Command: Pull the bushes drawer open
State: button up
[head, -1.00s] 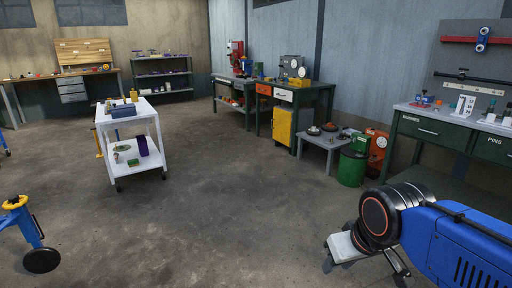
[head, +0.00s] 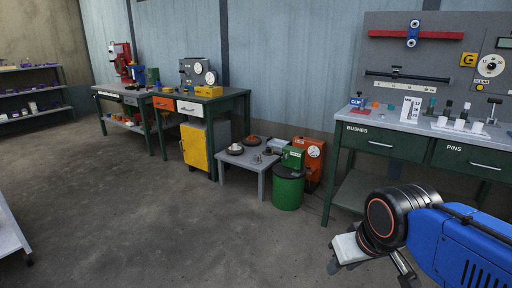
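The bushes drawer (head: 382,146) is a dark green drawer front labelled BUSHES, with a light bar handle (head: 380,144). It sits in the left part of the green workbench (head: 341,152) at the right and looks shut. Beside it is a similar drawer labelled PINS (head: 474,159). My arm is blue with a black wrist, low at the right of the head view. My gripper (head: 372,268) is partly in view below the wrist, in front of and below the bench. Whether its fingers are open or shut is unclear.
A green bin (head: 288,188) and a low grey table (head: 238,166) stand left of the bench. An orange machine (head: 309,160) is behind the bin. Small parts and stands cover the bench top. The concrete floor (head: 170,220) in front is clear.

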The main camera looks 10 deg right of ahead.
aim_at(412, 147)
jog(key=i+l+z, duration=0.15)
jog(key=z, duration=0.3)
jog(key=i+z, duration=0.65)
jog(key=z, duration=0.25)
jog(key=i+j+z, duration=0.15)
jog(key=i+z, duration=0.25)
jog(key=i+l+z, duration=0.15)
jog(key=z, duration=0.25)
jog(key=i+l+z, duration=0.1)
jog(key=i+z, duration=0.2)
jog(key=z, duration=0.15)
jog(key=i+z, duration=0.25)
jog(key=z, duration=0.15)
jog(key=i+z, duration=0.25)
jog(key=z, duration=0.2)
jog(key=i+u, duration=0.1)
jog(key=u, duration=0.75)
jog(key=i+l+u, duration=0.1)
jog(key=u, duration=2.2)
